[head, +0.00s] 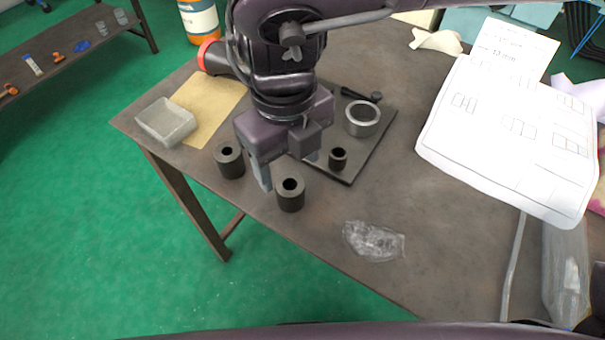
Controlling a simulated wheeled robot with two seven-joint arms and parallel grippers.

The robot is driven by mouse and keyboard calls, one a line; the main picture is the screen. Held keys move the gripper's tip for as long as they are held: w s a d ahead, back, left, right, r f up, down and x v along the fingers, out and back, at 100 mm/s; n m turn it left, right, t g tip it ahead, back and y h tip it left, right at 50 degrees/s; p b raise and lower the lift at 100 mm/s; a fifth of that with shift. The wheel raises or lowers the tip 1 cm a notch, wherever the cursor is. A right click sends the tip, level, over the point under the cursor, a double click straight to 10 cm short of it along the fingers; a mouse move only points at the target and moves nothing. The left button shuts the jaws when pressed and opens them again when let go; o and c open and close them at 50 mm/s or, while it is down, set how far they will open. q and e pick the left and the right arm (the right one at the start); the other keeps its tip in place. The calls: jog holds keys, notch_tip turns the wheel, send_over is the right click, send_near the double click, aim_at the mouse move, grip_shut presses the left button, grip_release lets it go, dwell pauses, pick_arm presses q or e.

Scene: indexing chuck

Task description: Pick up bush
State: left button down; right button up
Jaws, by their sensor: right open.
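Two dark hollow cylinders that look like bushes stand upright on the table: one on the left (229,162) and one nearer the front (290,196). A smaller dark bush-like piece (338,159) stands on the dark plate (350,172), as does a wide steel ring (362,119). My right gripper (286,165) points down above the table, just behind the two larger cylinders. It is open, with nothing seen between its fingers. One finger shows between the two cylinders in the picture; whether it touches either is unclear. My left gripper is out of view.
A crumpled clear bag (373,241) lies near the front edge. White drawing sheets (510,130) cover the right side. A dark tool (360,95) lies behind the ring. The table's middle right is clear.

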aim_at(290, 188)
jog(key=f, duration=0.3)
jog(key=shift+s+a, duration=0.1)
jog(key=shift+s, duration=0.1)
notch_tip(290, 188, down, 4)
jog(key=shift+w+r+p, duration=0.1)
jog(key=shift+r+p, duration=0.15)
jog(key=shift+p, duration=0.05)
jog(key=shift+f, duration=0.2)
jog(key=c, duration=1.3)
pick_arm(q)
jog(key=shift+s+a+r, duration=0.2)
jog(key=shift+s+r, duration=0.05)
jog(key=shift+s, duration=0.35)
pick_arm(e)
jog(key=shift+c, duration=0.2)
jog(key=shift+r, duration=0.1)
